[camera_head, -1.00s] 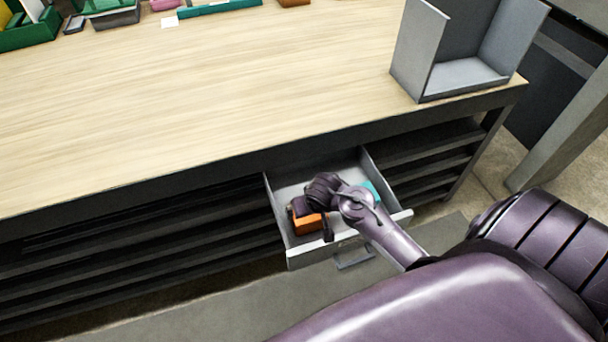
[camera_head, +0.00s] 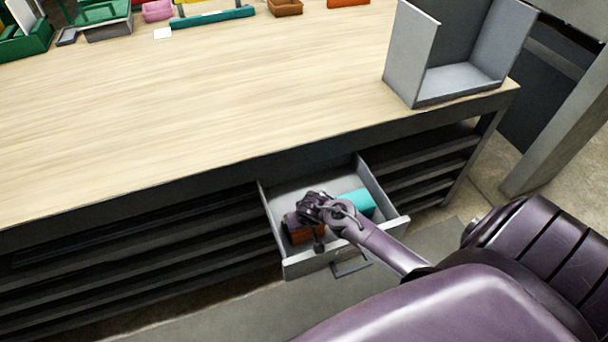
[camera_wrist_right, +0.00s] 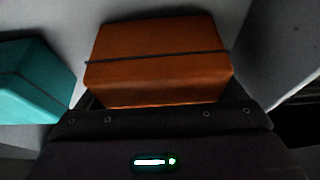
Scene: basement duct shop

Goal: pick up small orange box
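The small orange box (camera_head: 308,236) sits in the open grey drawer (camera_head: 302,265), near its front left, partly hidden by my right gripper. In the right wrist view the orange box (camera_wrist_right: 160,60), with a dark line across it, fills the space straight ahead of the gripper. My right gripper (camera_head: 304,232) is down in the drawer at the box, with dark finger parts seen on either side of it. Whether the fingers press on the box is not clear. My left gripper is not in view.
A teal box (camera_head: 358,203) lies in the drawer to the right of the orange one; it also shows in the right wrist view (camera_wrist_right: 35,80). The drawer walls stand close around. Above is a wooden worktop (camera_head: 200,110) with a grey open-sided bin (camera_head: 460,84) at its right.

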